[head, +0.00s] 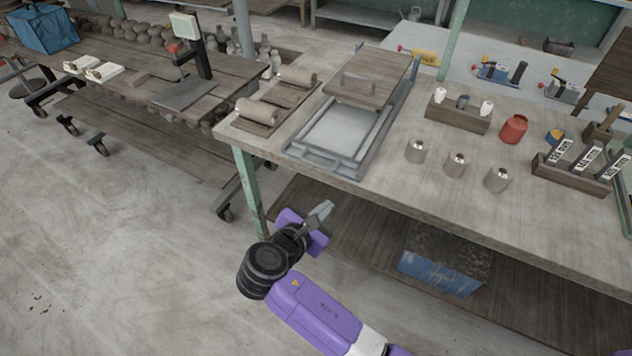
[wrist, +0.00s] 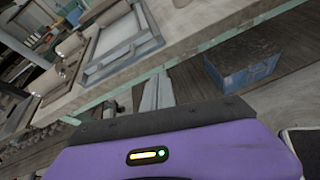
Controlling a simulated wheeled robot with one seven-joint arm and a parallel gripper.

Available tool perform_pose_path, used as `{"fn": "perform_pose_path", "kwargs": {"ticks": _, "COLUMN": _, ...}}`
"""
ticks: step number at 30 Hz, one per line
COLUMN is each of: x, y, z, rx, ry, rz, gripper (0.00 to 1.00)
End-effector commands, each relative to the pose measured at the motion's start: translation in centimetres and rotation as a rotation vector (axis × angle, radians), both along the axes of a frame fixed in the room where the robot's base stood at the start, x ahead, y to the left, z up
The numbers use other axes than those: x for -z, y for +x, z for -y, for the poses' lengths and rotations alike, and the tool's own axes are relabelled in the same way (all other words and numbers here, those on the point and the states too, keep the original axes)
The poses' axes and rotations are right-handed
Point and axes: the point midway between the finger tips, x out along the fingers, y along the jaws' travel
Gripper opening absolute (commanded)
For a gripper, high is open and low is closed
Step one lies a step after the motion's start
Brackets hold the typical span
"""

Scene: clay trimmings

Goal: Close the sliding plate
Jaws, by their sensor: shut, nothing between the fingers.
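The sliding plate (head: 368,80) is a brown wooden board with a raised metal handle (head: 358,80). It lies over the far part of a grey metal frame (head: 325,158) on the workbench. The near part of the frame is uncovered and shows a pale flat surface (head: 338,130). The frame also shows in the wrist view (wrist: 125,55). My gripper (head: 321,213) is in front of the bench's near edge, below the tabletop and apart from the plate. Its fingers are shut and empty. They also show in the wrist view (wrist: 157,92).
Clay rolls (head: 257,112) on boards lie left of the frame. Several metal cylinders (head: 456,165), a wooden block with bottles (head: 459,110) and a red jar (head: 514,128) stand to the right. A blue box (head: 440,270) sits on the lower shelf. A green bench leg (head: 248,185) stands near my gripper.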

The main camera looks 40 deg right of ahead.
Motion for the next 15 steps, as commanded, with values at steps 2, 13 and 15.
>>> {"fn": "perform_pose_path", "kwargs": {"ticks": 2, "x": -2.1, "y": 0.5, "z": 0.7, "rx": -0.045, "ry": -0.098, "rz": -0.061, "gripper": 0.00}}
{"fn": "perform_pose_path", "kwargs": {"ticks": 13, "x": -2.6, "y": 1.5, "z": 2.3, "rx": -0.105, "ry": -0.174, "rz": -0.175, "gripper": 0.00}}
{"fn": "perform_pose_path", "kwargs": {"ticks": 15, "x": -2.2, "y": 1.8, "z": 3.3, "rx": -0.105, "ry": -0.174, "rz": -0.175, "gripper": 0.00}}
